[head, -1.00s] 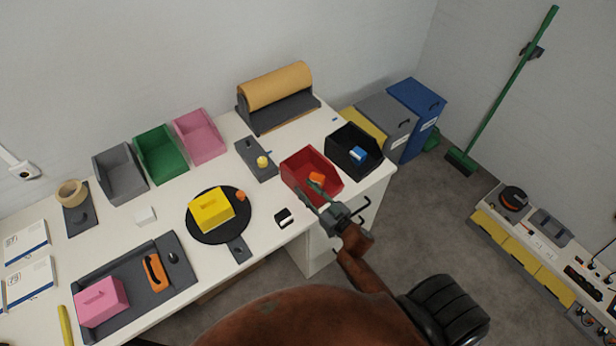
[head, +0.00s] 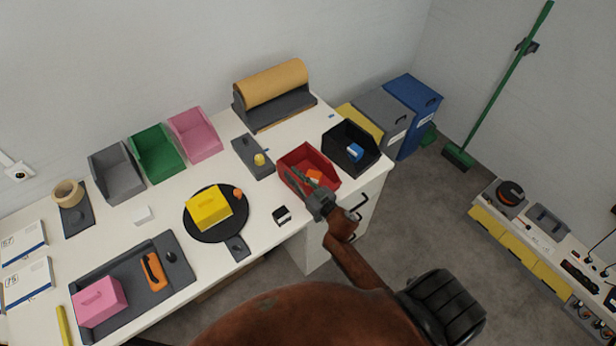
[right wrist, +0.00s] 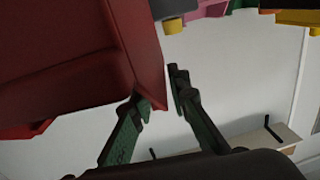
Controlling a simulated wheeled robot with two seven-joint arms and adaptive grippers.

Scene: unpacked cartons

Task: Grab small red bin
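In the right wrist view the red bin (right wrist: 60,60) fills the upper left. Whether either finger touches the bin is unclear. My left gripper is not in view.
A black bin (head: 368,160) with a blue item stands just right of the red bin. A grey block with a yellow knob (head: 252,156) lies behind left, and a small black-and-white item (head: 282,215) in front left. The white table (head: 262,200) is bare between them.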

